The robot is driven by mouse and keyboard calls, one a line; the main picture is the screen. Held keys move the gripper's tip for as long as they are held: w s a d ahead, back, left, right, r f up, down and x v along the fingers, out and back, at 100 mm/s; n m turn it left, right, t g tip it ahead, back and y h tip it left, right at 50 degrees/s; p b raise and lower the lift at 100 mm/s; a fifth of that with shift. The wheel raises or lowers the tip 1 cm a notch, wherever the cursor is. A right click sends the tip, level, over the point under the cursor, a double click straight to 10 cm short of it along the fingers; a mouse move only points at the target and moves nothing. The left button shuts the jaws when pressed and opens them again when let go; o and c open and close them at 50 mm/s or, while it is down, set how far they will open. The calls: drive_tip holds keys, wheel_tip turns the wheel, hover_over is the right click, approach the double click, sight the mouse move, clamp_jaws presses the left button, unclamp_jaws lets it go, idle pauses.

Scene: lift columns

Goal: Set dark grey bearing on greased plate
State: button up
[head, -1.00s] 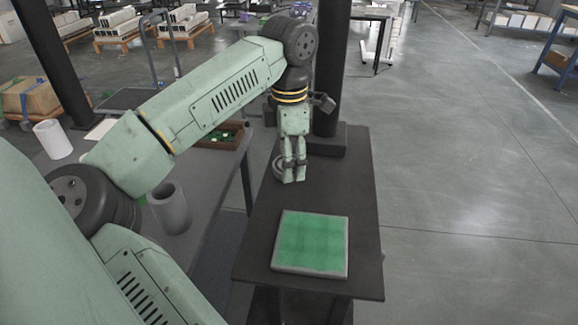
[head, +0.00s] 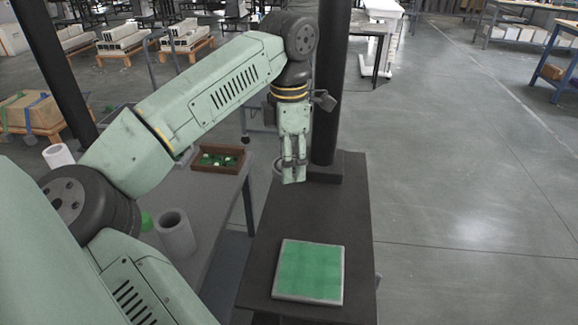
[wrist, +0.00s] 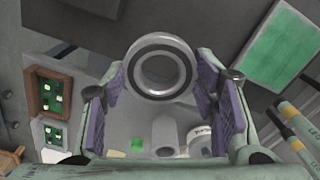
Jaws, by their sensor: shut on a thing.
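The dark grey bearing (wrist: 133,68) is a thick ring with a lighter inner band and an open hole. It is between the fingers of my gripper (wrist: 162,88), which is shut on it. In the head view my gripper (head: 293,180) points down over the back half of the dark table; the bearing (head: 278,168) is mostly hidden by the fingers. The greased plate (head: 309,272) is a green square with a grey rim, lying flat near the table's front. It is apart from my gripper, and also shows at the top right of the wrist view (wrist: 283,48).
A black column (head: 328,80) rises at the back of the dark table (head: 345,215), behind my gripper. On the grey bench at left are a brown box (head: 218,158) of small green and white parts and a light grey cylinder (head: 175,235). The table between gripper and plate is clear.

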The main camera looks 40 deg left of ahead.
wheel_tip(320, 180, up, 11)
drive_tip(key=shift+r, duration=0.15)
idle(0.4)
